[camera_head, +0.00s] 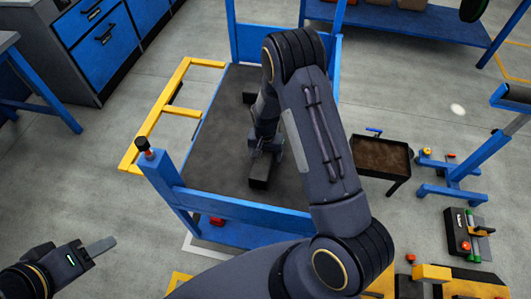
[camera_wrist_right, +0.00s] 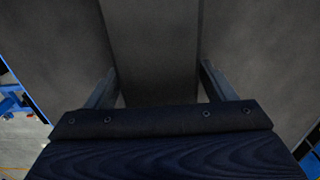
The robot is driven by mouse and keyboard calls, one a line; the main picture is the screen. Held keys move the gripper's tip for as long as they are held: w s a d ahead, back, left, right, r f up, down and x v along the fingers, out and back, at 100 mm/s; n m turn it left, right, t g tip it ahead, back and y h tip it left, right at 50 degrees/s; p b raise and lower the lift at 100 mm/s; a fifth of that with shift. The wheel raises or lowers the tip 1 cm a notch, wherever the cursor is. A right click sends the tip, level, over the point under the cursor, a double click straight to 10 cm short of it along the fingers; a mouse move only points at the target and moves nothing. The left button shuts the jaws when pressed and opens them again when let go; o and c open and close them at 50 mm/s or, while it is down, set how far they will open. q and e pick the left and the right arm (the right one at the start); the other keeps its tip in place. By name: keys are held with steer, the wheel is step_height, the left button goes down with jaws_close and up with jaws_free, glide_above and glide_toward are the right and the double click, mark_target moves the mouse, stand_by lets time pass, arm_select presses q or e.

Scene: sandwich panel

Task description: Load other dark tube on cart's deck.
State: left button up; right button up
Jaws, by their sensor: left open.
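The cart has blue end frames and a dark deck (camera_head: 205,150). A dark tube (camera_head: 260,172) shows in the head view at deck level, partly hidden by my right arm. A dark block-like end (camera_head: 248,98) shows farther back; I cannot tell whether it is the same tube. My right gripper (camera_head: 265,148) is over the deck, mostly hidden by its own arm. In the right wrist view, the fingers (camera_wrist_right: 158,85) are against both sides of a wide dark tube (camera_wrist_right: 155,45). My left gripper (camera_head: 105,246) is open and empty, left of the cart.
A yellow frame (camera_head: 150,118) stands along the cart's left side. A blue corner post (camera_head: 158,168) rises at the near left. A small dark tray table (camera_head: 382,155) and a blue stand (camera_head: 455,180) are on the right. Blue drawers (camera_head: 100,35) stand at the back left.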

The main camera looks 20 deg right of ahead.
step_height(320, 180, up, 12)
steer(key=shift+r, duration=0.15)
steer(key=s+r+n+t+y, duration=0.2)
steer(key=s+r+y, duration=0.1)
steer(key=s+r, duration=0.9)
steer(key=s+a+r+n+t, duration=0.1)
steer(key=s+r+n, duration=0.1)
steer(key=s, duration=0.4)
steer(key=s+a+r+n+t, duration=0.1)
steer(key=s+a+r+t, duration=0.1)
steer(key=s+r, duration=0.3)
steer(key=shift+s+a+r+n+t+y, duration=0.2)
steer(key=shift+s+r+n+t+y, duration=0.15)
steer(key=shift+s, duration=0.6)
steer(key=shift+f, duration=0.1)
